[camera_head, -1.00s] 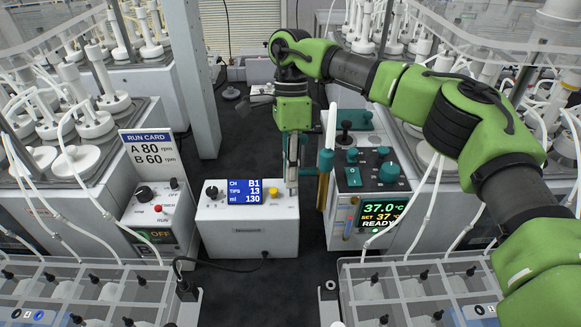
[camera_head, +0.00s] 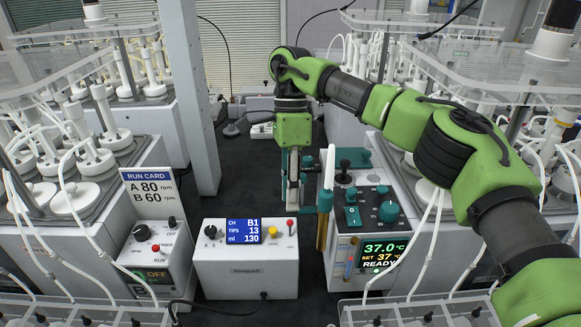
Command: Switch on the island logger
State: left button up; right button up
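A white box (camera_head: 250,277) with a lit blue screen reading CH B1, TIPS 13, ml 130 stands on the dark floor area in the middle; it looks like the logger, though its labels are too small to read. Its top has a black knob (camera_head: 210,231), a yellow button (camera_head: 273,231) and a small red-tipped lever (camera_head: 290,226). My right gripper (camera_head: 293,205) points down just above and behind the lever, apart from it as far as I can see. Its fingers show nearly edge-on, so their opening is unclear. My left gripper is out of view.
A heater unit (camera_head: 368,228) reading 37.0 °C, READY, with teal controls stands close to the right. A control box (camera_head: 152,257) reading OFF and a run card (camera_head: 150,186) stand left. Reactor banks flank both sides. A grey post (camera_head: 197,100) rises behind.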

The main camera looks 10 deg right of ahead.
jog(key=v, duration=0.7)
jog(key=shift+r, duration=0.3)
jog(key=shift+w, duration=0.1)
